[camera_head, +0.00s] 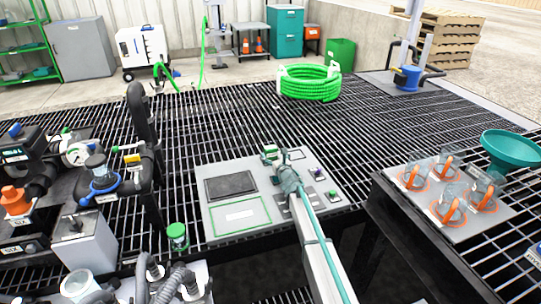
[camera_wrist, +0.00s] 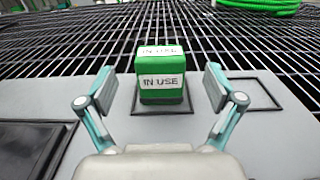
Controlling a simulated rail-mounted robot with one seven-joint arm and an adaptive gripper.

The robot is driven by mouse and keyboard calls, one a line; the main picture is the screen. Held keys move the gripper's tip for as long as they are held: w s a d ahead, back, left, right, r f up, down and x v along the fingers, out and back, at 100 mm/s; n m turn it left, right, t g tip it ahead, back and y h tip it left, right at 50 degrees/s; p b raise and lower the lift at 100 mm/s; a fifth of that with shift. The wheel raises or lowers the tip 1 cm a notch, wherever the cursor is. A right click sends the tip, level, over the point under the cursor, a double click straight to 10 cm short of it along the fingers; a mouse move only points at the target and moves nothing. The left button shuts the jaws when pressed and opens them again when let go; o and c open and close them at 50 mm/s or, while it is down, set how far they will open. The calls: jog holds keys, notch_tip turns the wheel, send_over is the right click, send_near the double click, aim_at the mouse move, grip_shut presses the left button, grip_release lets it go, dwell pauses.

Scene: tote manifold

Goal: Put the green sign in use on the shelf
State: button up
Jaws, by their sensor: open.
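The green sign (camera_wrist: 162,70) is a block with white "IN USE" labels on its front and top. It stands upright on a dark-outlined square of the grey board (camera_wrist: 40,97). My gripper (camera_wrist: 159,86) is open, with one finger on each side of the sign and clear gaps to it. In the head view my gripper (camera_head: 284,172) is over the grey board (camera_head: 253,172), partly hiding the sign there. A green rack with shelves (camera_head: 28,48) stands at the far left; I cannot tell whether it is the shelf meant.
The board has a black panel (camera_head: 230,185) and a green-outlined rectangle (camera_head: 240,217). Valves and pipes (camera_head: 100,170) crowd the left. A tray (camera_head: 453,229) with orange-clipped cups and a teal funnel (camera_head: 510,147) are right. A green hose coil (camera_head: 309,82) lies behind; much grating is bare.

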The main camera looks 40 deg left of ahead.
aim_at(272, 150)
jog(key=x, duration=0.5)
jog(key=shift+w+a, duration=0.1)
jog(key=shift+a, duration=0.1)
jog(key=c, duration=1.4)
jog(key=shift+r, duration=0.1)
